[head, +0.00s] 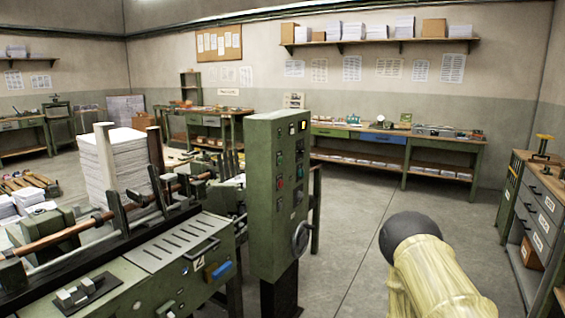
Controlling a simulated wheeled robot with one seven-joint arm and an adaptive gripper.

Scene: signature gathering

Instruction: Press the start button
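A green upright control cabinet (262,215) stands at the centre of the head view on a dark pedestal. Labels are too small to read, so I cannot tell which one is the start button. Part of my arm, pale with a dark rounded end, shows at the lower right, apart from the cabinet in the picture. My gripper's fingers are not visible.
A handwheel (301,238) juts from the cabinet's lower right. A green machine (150,265) with rollers and a tall paper stack (108,165) fills the left. Workbenches (385,150) line the back wall, and a drawer cabinet (535,215) stands right. Floor (365,215) between is clear.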

